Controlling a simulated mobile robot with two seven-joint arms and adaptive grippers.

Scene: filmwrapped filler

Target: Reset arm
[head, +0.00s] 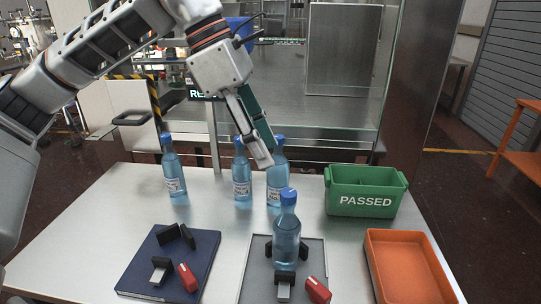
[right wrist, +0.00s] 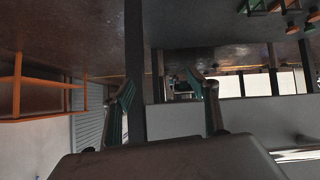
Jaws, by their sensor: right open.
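My left arm reaches in from the upper left of the head view. My left gripper (head: 264,155) points down in front of the back bottles; its fingers overlap edge-on, so its opening is unclear. It partly covers a blue-capped bottle (head: 277,187). Two more bottles stand to the left, one near the middle (head: 242,180) and one further left (head: 174,175). Another bottle (head: 287,240) stands upright on the grey fixture plate (head: 255,270), between black blocks. My right gripper (right wrist: 165,92) shows only in the right wrist view, open with nothing between its fingers.
A green PASSED bin (head: 365,192) stands at the right, with an empty orange tray (head: 405,268) in front. A dark blue plate (head: 205,250) with black blocks and a red part (head: 187,277) lies at front left. The table (head: 105,215) is clear at left.

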